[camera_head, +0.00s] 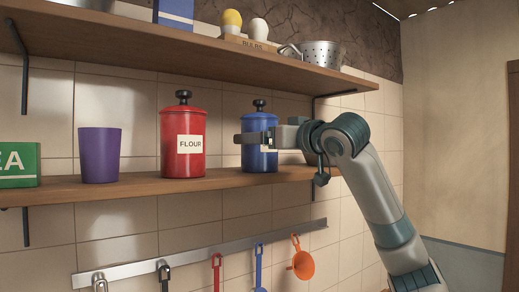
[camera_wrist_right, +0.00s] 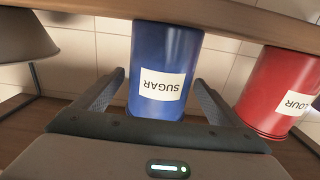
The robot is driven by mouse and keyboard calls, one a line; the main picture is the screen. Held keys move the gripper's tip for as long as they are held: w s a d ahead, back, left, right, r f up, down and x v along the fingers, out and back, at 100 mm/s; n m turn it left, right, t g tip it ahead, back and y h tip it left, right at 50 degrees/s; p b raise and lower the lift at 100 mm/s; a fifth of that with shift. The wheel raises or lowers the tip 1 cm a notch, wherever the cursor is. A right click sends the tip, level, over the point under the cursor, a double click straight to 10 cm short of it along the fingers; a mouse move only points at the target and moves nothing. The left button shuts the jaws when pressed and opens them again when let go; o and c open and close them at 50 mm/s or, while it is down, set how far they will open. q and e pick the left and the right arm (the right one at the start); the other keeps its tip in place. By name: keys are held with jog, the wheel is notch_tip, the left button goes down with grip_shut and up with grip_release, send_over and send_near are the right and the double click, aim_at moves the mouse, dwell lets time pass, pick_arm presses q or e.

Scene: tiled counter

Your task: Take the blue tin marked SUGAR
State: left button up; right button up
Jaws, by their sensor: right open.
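The blue tin (camera_head: 260,160) stands upright on the lower shelf, with a black knobbed lid. Its white label reads SUGAR in the right wrist view, where the tin (camera_wrist_right: 165,50) appears upside down. My right gripper (camera_head: 257,138) reaches in from the right at the tin's upper body and covers part of its label in the head view. In the wrist view my right gripper (camera_wrist_right: 158,85) is open, with one finger on each side of the tin. Gaps show beside the tin; contact cannot be told. My left gripper is not in view.
A red FLOUR tin (camera_head: 183,150) stands left of the blue tin, close to one finger. A purple cup (camera_head: 100,155) and a green box (camera_head: 18,165) are farther left. A grey bowl (camera_wrist_right: 25,38) is on the other side. The upper shelf (camera_head: 200,45) overhangs; utensils hang below.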

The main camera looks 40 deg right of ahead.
aim_at(261, 111)
jog(key=c, duration=1.4)
jog(key=shift+s+r, duration=0.1)
jog(key=shift+r, duration=0.1)
jog(key=shift+s+r+b, duration=0.1)
jog(key=shift+b, duration=0.3)
jog(key=shift+r, duration=0.3)
notch_tip(261, 111, up, 6)
jog(key=shift+f+b, duration=0.1)
jog(key=shift+b, duration=0.65)
jog(key=shift+s+a+b, duration=0.35)
jog(key=shift+s+b, duration=0.85)
jog(key=shift+s, duration=2.05)
jog(key=shift+s+a+b, duration=0.35)
jog(key=shift+s+b, duration=0.8)
jog(key=shift+s, duration=2.1)
jog(key=shift+s+a+b, duration=0.35)
jog(key=shift+s+b, duration=0.85)
jog(key=shift+s, duration=2.05)
